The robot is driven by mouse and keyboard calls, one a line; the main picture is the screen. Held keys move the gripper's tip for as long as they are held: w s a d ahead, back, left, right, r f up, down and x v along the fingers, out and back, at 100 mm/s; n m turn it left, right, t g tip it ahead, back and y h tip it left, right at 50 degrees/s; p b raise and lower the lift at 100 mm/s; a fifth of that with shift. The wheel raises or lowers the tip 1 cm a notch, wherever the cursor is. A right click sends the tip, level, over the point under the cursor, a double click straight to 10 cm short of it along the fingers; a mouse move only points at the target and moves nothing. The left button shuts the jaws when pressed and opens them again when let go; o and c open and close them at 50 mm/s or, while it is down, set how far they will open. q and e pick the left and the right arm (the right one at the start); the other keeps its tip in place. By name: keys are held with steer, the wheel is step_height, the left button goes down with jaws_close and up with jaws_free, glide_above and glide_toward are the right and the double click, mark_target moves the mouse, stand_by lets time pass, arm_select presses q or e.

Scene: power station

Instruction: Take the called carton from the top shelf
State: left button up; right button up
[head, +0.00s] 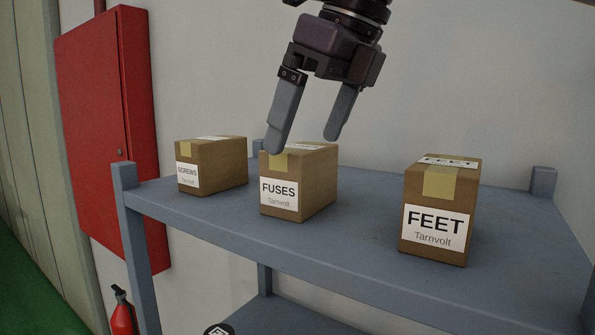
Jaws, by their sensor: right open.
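Three brown cartons stand on the blue-grey top shelf (360,235). The carton labelled SCREWS (222,165) is at the left. The carton labelled FUSES (315,184) is in the middle. The carton labelled FEET (462,208) is at the right and looks largest. My right gripper (304,142) comes down from the top, open and empty, with its fingers pointing down above the FUSES carton. The nearer fingertip overlaps the top of that carton in the picture; I cannot tell whether it touches. My left gripper does not show.
A red wall cabinet (108,130) hangs left of the shelf. A red extinguisher (121,315) is below it. Corner posts rise above the shelf edge, one at the front left (124,176) and one at the back right (543,182). Bare shelf lies between the FUSES and FEET cartons.

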mark_target(307, 148)
steer(key=shift+x, duration=0.75)
steer(key=shift+s+f, duration=0.15)
steer(key=shift+f, duration=0.1)
steer(key=x, duration=0.3)
steer(key=shift+w+f, duration=0.2)
steer(key=shift+f, duration=0.15)
steer(key=shift+w+a+f, duration=0.1)
steer(key=shift+w+f, duration=0.15)
steer(key=shift+f, duration=0.4)
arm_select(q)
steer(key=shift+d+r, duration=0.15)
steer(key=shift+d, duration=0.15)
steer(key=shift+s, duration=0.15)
arm_select(e)
steer(key=shift+s, duration=0.1)
steer(key=shift+a, duration=0.1)
steer(key=shift+c, duration=1.1)
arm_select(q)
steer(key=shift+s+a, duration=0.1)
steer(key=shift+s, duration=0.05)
arm_select(e)
steer(key=c, duration=0.8)
